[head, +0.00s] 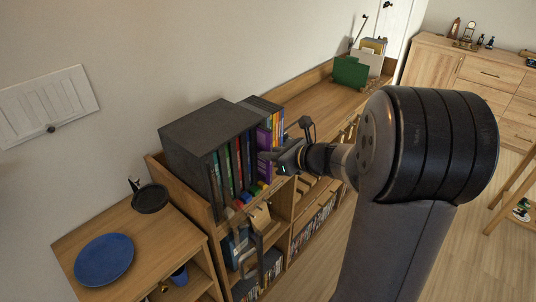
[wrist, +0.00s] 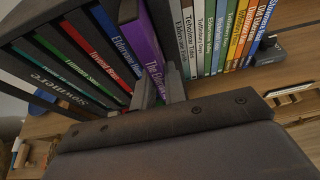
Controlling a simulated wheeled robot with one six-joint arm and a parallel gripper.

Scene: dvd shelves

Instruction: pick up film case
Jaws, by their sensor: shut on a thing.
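A purple film case (head: 264,140) stands among other film cases on top of the shelf unit, beside a dark case holder. In the wrist view the purple case (wrist: 143,42) shows its spine, with white lettering partly hidden by my fingers. My gripper (head: 277,158) reaches in from the right at the front of the row. In the wrist view my gripper (wrist: 159,88) has one finger on each side of the purple case's near end and is shut on it. I cannot tell whether the case is lifted off its support.
A dark holder (head: 205,135) with several cases (wrist: 80,55) is left of the purple case. Several coloured cases (wrist: 225,35) stand close on its right. A blue plate (head: 103,258) and a black pan (head: 150,198) are at lower left. The shelf top (head: 310,105) behind has free room.

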